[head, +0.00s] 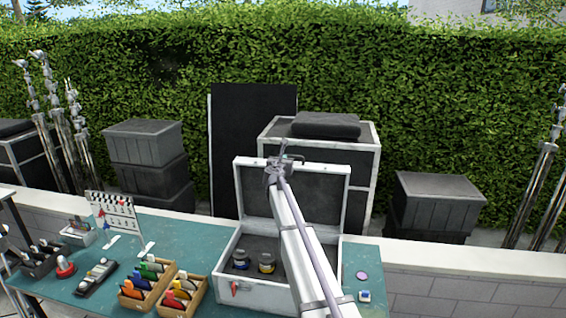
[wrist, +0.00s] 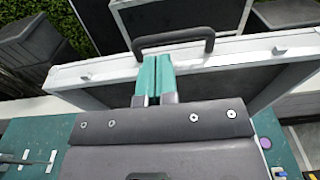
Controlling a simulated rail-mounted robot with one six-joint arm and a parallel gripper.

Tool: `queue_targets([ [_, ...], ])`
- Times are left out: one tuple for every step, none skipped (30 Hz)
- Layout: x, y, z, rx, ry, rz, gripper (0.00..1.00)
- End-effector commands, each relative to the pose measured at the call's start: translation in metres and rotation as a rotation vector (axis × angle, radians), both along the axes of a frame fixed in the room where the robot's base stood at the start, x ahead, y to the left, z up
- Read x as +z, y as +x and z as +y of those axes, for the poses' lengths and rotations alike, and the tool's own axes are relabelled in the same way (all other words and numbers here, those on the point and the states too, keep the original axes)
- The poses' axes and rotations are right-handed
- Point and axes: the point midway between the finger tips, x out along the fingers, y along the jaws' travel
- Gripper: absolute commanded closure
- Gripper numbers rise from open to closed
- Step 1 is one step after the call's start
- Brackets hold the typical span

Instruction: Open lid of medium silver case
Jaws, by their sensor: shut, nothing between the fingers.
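The silver case (head: 265,293) stands on the teal table with its lid (head: 325,195) raised and roughly upright. In the wrist view the teal fingers (wrist: 154,60) are shut together and empty. They are just beside the lid's black handle (wrist: 172,40) and overlap the lid's pale rim (wrist: 235,57); I cannot tell if they touch it.
On the table (head: 190,235) to the left are a clapperboard (head: 113,214) and wooden trays (head: 183,302) of coloured items. A purple disc (head: 361,275) lies right of the case. Behind stand a larger case (head: 363,165), a black panel (head: 235,130) and grey crates (head: 435,200).

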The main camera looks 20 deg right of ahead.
Motion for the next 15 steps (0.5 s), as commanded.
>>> queue_targets([
  [0.0, 0.0, 0.0, 0.0, 0.0, 0.0, 1.0],
  [0.0, 0.0, 0.0, 0.0, 0.0, 0.0, 1.0],
  [0.0, 0.0, 0.0, 0.0, 0.0, 0.0, 1.0],
  [0.0, 0.0, 0.0, 0.0, 0.0, 0.0, 1.0],
  [0.0, -0.001, 0.001, 0.0, 0.0, 0.0, 1.0],
  [0.0, -0.003, 0.002, 0.0, 0.0, 0.0, 1.0],
  [0.001, -0.005, 0.004, 0.0, 0.0, 0.0, 1.0],
  [0.001, -0.008, 0.005, 0.0, 0.0, 0.0, 1.0],
  [0.001, -0.014, 0.009, 0.0, 0.0, 0.0, 1.0],
  [0.002, -0.018, 0.012, 0.001, 0.0, 0.0, 1.0],
  [0.002, -0.023, 0.015, 0.001, 0.0, 0.0, 1.0],
  [0.003, -0.031, 0.019, 0.001, 0.0, 0.0, 1.0],
  [0.004, -0.037, 0.023, 0.001, 0.0, 0.0, 1.0],
  [0.004, -0.043, 0.027, 0.001, 0.001, -0.001, 1.0],
  [0.004, -0.05, 0.031, 0.001, 0.001, -0.001, 1.0],
])
